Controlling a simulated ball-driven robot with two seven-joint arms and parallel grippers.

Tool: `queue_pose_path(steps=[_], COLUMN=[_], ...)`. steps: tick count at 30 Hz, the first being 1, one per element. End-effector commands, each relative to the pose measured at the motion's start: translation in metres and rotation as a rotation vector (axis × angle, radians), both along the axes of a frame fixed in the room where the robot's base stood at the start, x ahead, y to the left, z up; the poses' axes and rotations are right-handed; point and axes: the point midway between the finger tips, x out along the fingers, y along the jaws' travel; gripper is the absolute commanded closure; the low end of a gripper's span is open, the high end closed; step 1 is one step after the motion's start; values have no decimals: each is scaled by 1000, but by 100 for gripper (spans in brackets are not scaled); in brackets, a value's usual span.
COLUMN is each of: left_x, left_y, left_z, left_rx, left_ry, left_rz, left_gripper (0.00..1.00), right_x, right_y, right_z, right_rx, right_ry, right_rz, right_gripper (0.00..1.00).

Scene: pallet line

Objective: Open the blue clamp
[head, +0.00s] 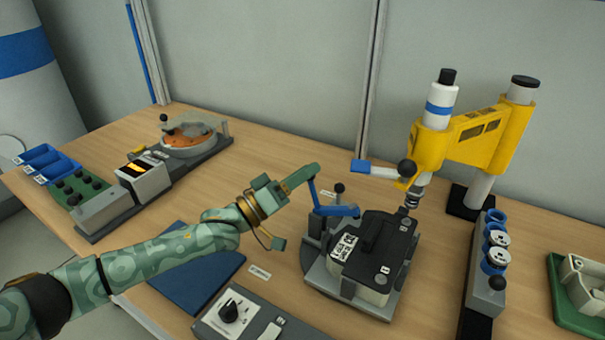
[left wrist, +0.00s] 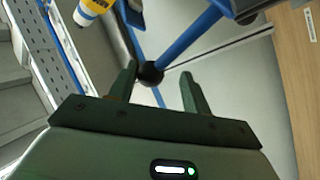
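The blue clamp (head: 335,210) stands at the back left of a grey fixture. Its blue arm rises to the tip of my left gripper (head: 303,180), where its upper end is hidden. In the left wrist view my left gripper (left wrist: 160,86) has its two green fingers apart. A black ball knob (left wrist: 150,74) on a blue bar (left wrist: 200,38) shows in the gap, nearer the left finger. I cannot tell whether it touches the fingers. My right gripper is not in view.
The fixture holds a black-topped block (head: 375,250). A yellow press (head: 460,140) with a lever stands behind right. A grey control box (head: 240,315) and a dark blue mat (head: 195,270) lie in front. A rotary device (head: 190,135) stands at the left.

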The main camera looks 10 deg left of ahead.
Motion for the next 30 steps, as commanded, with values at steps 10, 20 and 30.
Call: queue_pose_path(steps=[10, 20, 30], left_x=[-30, -67, -72], left_y=[38, 83, 88], left_z=[-16, -36, -39], left_rx=[4, 2, 1], left_ry=[3, 1, -1], left_rz=[3, 1, 0], left_gripper=[53, 53, 53], right_x=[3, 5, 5], right_y=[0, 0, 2], right_z=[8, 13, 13], right_rx=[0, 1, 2], right_ry=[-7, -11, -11], right_rz=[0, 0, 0], right_gripper=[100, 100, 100])
